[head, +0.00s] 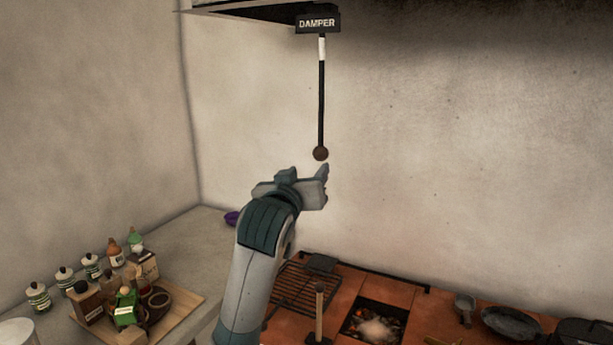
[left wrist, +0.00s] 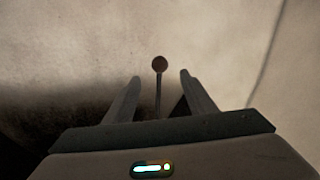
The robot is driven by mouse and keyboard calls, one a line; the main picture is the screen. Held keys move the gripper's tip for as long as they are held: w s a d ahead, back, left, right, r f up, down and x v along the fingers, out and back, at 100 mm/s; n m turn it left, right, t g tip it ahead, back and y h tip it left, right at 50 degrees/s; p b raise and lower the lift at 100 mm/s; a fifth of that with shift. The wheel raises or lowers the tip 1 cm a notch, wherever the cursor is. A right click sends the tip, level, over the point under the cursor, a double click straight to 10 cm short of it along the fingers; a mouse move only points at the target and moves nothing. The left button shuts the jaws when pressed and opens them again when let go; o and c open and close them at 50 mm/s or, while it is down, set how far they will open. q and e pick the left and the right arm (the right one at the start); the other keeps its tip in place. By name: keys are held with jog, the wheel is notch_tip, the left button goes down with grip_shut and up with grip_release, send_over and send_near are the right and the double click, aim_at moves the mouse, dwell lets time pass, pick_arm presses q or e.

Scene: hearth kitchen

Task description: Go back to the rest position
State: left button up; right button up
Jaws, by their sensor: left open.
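My left gripper (head: 307,172) is raised in front of the wall, just below the round brown knob (head: 320,153) of the damper rod (head: 321,95). The rod hangs down from a dark sign reading "DAMPER" (head: 318,23). In the left wrist view the two fingers of my left gripper (left wrist: 160,82) stand apart with nothing held between them. The knob (left wrist: 160,64) shows just beyond the fingertips, apart from both fingers. My right gripper is not in view.
Below is a tiled hearth with a grill rack (head: 298,287), a fire pit with embers (head: 375,324) and a dark pan (head: 510,323). Jars and bottles stand on the left counter, several on a wooden board (head: 188,304). A purple bowl (head: 231,218) sits behind my arm. The wall area at right is clear.

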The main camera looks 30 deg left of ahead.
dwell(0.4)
pick_arm(q)
jog(key=s+d+f+m+g+h, duration=0.1)
jog(key=s+d+f+g, duration=0.15)
jog(key=f, duration=0.85)
jog(key=s+d+f+m+g+h, duration=0.1)
jog(key=s+d+f+m+g, duration=0.2)
jog(key=f, duration=0.8)
jog(key=s+d+f+g+h, duration=0.1)
jog(key=s+d+f, duration=0.25)
jog(key=f, duration=0.75)
jog(key=s+d+f+m+g+h, duration=0.1)
jog(key=s+d+f+g, duration=0.15)
jog(key=s+f, duration=0.6)
jog(key=s+d+f+m+g+h, duration=0.1)
jog(key=s+d+f+m+g, duration=0.15)
jog(key=s+f, duration=0.65)
jog(key=s+d+f+g+h, duration=0.1)
jog(key=s+d+f+g, duration=0.2)
jog(key=s, duration=1.1)
notch_tip(320, 180, down, 32)
jog(key=s+b, duration=0.2)
jog(key=b, duration=0.1)
jog(key=s+a+f+g+b, duration=0.1)
jog(key=s+a+f, duration=0.2)
jog(key=s+f, duration=1.4)
jog(key=shift+f+m+g+b, duration=0.3)
jog(key=shift+f+m+g, duration=0.05)
jog(key=shift+f, duration=0.6)
